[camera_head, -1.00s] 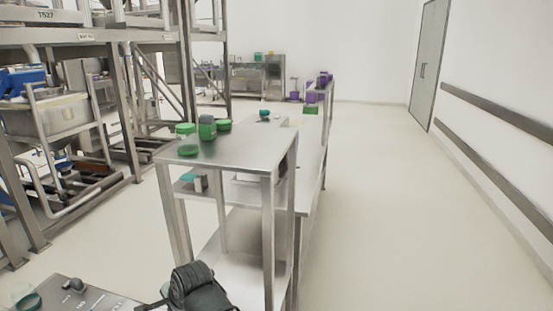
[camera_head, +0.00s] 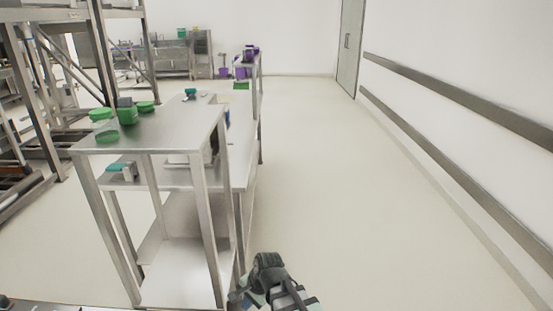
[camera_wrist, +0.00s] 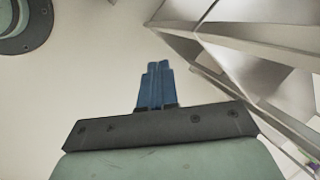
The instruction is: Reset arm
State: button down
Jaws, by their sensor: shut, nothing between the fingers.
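My gripper (camera_wrist: 156,68) shows in the wrist view with its blue fingers together and nothing between them. It hangs over pale bare floor, apart from the steel table frame to its upper right. In the head view, a dark grey and pale green part of my arm is at the bottom edge, just right of the steel table (camera_head: 165,135). The fingers cannot be made out in the head view.
Green-lidded containers (camera_head: 127,113) stand on the steel table's top. Metal racking (camera_head: 40,85) is at the left. Purple containers (camera_head: 241,70) are at the back. Rails (camera_head: 430,135) run along the right wall. Open floor (camera_head: 335,190) lies between table and wall.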

jog(key=s+d+f+n+g+h, duration=0.1)
jog(key=s+d+f+g, duration=0.1)
jog(key=s+d+f, duration=0.45)
jog(key=s+d+f+n+g+h, duration=0.1)
jog(key=s+d+f+n, duration=0.15)
jog(key=d+f, duration=0.7)
jog(key=s+d+f+n+g, duration=0.1)
jog(key=s+d+f, duration=0.2)
jog(key=s+f, duration=0.2)
jog(key=s+d+f+n+g+h, duration=0.1)
jog(key=s+d+f+g, duration=0.1)
jog(key=s, duration=0.7)
jog(key=s+d+f+n+g, duration=0.1)
jog(key=s+d+f+n, duration=0.1)
jog(key=s+d+f, duration=0.3)
jog(key=s+f, duration=0.2)
jog(key=s, duration=0.1)
jog(key=shift+f+g+h, duration=0.3)
jog(key=shift+h, duration=0.1)
